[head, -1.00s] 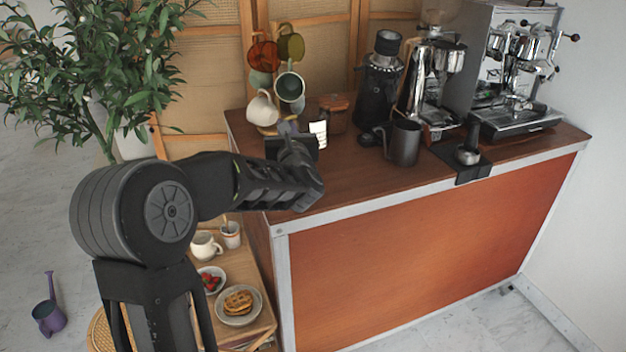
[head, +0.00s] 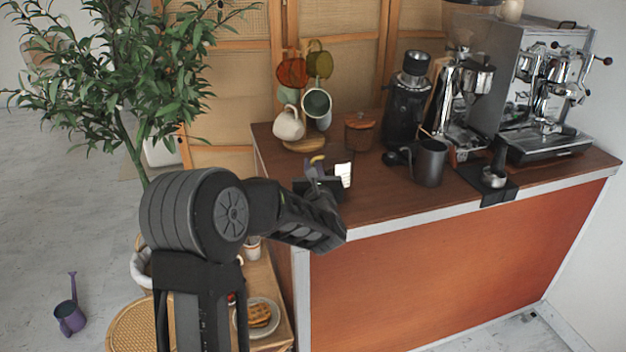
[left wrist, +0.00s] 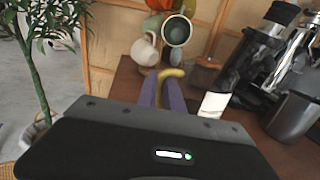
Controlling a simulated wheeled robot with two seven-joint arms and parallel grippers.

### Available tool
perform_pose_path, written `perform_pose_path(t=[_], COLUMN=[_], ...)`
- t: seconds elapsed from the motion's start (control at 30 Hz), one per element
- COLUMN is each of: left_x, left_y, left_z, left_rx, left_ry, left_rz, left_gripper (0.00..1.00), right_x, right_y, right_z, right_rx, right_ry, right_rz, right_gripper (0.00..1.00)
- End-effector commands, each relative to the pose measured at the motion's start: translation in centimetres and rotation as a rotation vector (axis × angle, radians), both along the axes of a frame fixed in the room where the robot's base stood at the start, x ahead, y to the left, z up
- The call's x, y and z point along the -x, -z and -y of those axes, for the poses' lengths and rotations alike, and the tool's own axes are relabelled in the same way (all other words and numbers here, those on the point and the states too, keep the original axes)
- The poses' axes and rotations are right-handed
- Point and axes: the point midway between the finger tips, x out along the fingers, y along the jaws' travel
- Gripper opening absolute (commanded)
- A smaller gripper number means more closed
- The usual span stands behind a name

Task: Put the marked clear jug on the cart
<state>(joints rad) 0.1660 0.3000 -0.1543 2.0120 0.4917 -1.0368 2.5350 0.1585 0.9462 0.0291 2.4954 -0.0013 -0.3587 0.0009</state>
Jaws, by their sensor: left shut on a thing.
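My left gripper (head: 318,178) comes in from the left, over the near left corner of the wood-topped cart (head: 430,205) with the orange front. It is shut on what looks like the clear jug (head: 344,174); its white label stands out, but its see-through body can hardly be made out. In the left wrist view, the purple fingers (left wrist: 170,92) are around a yellow curved piece, apparently the handle (left wrist: 172,74), with the white label (left wrist: 213,104) just right of them. I cannot tell whether the jug touches the cart top. My right gripper is not in view.
A mug tree with hanging cups (head: 316,102) and a lidded jar (head: 360,131) stand behind. A grinder (head: 406,100), dark pitcher (head: 430,162) and espresso machine (head: 545,90) fill the right. The front middle of the top is clear. A low wooden stand with a waffle plate (head: 262,330) is below left.

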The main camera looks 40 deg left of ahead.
Motion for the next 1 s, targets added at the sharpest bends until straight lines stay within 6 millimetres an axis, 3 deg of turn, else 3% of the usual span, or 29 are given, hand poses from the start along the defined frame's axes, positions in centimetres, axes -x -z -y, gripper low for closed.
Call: perform_pose_path(t=[0.33, 0.87, 0.9, 1.0], left_x=[0.0, 0.0, 0.0, 0.0], left_y=[3.5, 4.1, 4.0, 4.0], left_z=[0.0, 0.0, 0.0, 0.0], left_rx=[-0.001, -0.001, 0.0, 0.0], left_ry=[0.002, 0.001, 0.001, 0.001], left_rz=[-0.001, 0.002, 0.0, 0.0], left_gripper=[0.0, 0.0, 0.14, 0.22], right_x=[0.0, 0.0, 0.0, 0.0], right_y=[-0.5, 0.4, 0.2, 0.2], right_z=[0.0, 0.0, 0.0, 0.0], right_rx=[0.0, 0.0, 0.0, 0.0], right_ry=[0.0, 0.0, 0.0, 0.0], right_rz=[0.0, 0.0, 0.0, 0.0], right_gripper=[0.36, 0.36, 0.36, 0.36])
